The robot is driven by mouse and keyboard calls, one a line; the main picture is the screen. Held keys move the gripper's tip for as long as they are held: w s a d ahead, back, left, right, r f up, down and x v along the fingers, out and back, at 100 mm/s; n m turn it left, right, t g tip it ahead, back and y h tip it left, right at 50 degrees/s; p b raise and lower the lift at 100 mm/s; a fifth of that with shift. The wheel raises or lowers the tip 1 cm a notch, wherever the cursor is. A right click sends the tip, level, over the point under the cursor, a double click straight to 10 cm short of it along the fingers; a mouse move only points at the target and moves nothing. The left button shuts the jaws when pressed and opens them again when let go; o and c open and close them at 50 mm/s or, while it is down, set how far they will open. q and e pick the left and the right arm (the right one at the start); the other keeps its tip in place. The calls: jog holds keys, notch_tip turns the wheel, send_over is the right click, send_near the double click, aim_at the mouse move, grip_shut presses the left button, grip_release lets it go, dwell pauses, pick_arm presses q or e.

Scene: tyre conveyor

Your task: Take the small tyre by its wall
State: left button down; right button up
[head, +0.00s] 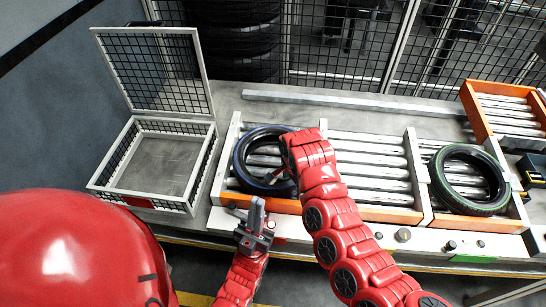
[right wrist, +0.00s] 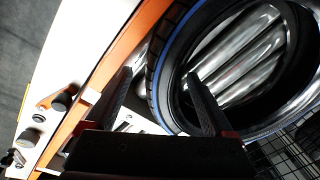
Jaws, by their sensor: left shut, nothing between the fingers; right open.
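A black tyre with a blue stripe (head: 240,160) lies flat on the rollers at the left of the conveyor. In the right wrist view its wall (right wrist: 157,75) runs between the two fingers of my right gripper (right wrist: 160,74). The gripper is open, one finger on the outer side of the ring and one over its hole. I cannot tell whether they touch it. In the head view my right arm covers the tyre's right part. My left gripper (head: 257,204) is shut and empty, in front of the conveyor. A green-striped tyre (head: 438,180) lies on the right rollers.
An open wire-mesh basket (head: 190,206) with its lid raised stands left of the conveyor. An orange rail (head: 390,214) and a panel with knobs (head: 403,235) run along the front. Mesh fencing (head: 340,77) and stacked tyres (head: 235,40) are behind.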

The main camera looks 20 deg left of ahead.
jog(key=shift+w+f, duration=0.2)
jog(key=shift+f, duration=0.6)
grip_shut()
jog(key=shift+a, duration=0.1)
